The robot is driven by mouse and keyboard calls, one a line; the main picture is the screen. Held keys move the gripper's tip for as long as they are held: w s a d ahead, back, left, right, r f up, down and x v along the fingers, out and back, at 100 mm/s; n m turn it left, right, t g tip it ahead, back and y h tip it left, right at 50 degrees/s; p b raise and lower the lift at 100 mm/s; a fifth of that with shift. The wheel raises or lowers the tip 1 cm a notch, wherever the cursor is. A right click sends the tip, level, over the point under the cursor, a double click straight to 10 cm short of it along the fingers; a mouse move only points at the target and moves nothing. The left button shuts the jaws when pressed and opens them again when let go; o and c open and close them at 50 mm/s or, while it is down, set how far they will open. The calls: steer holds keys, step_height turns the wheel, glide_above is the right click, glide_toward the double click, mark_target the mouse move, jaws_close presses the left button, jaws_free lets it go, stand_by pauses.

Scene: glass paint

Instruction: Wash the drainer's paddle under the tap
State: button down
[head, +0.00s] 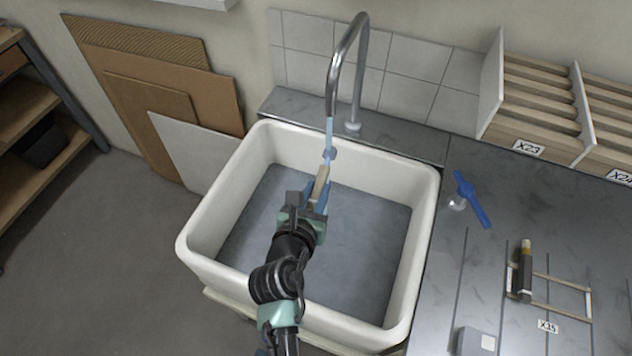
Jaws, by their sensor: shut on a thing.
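My gripper (312,197) is over the white sink and shut on the paddle (321,180). The paddle's pale wooden part sticks out of the jaws, pointing up and away toward the tap. A small grey-blue end shows at its tip. The tap (346,60) is a chrome gooseneck at the back of the sink. A pale blue stream of water (329,130) runs from its spout down onto the paddle's far end. The part of the paddle inside the jaws is hidden. The drainer (462,290) is the grooved dark counter right of the sink.
The white sink (193,232) has high walls around my gripper. A blue lever (470,198) stands on the counter by its right rim. A dark-handled tool (526,270) lies across wooden rails on the drainer. Wooden racks (550,95) stand at the back right.

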steer(key=shift+w+d, duration=0.1)
steer(key=shift+d, duration=0.05)
steer(key=shift+s+a, duration=0.35)
steer(key=shift+a, duration=0.2)
steer(key=shift+w+d+r+p, duration=0.1)
steer(key=shift+d+p, duration=0.05)
steer(key=shift+p, duration=0.2)
steer(key=shift+w+d+p, duration=0.25)
steer(key=shift+d+p, duration=0.15)
steer(key=s+d+p, duration=0.4)
steer(key=s, duration=0.2)
steer(key=shift+s+d+p, duration=0.15)
steer(key=shift+s+p, duration=0.15)
steer(key=shift+s, duration=0.1)
stand_by(0.4)
stand_by(1.1)
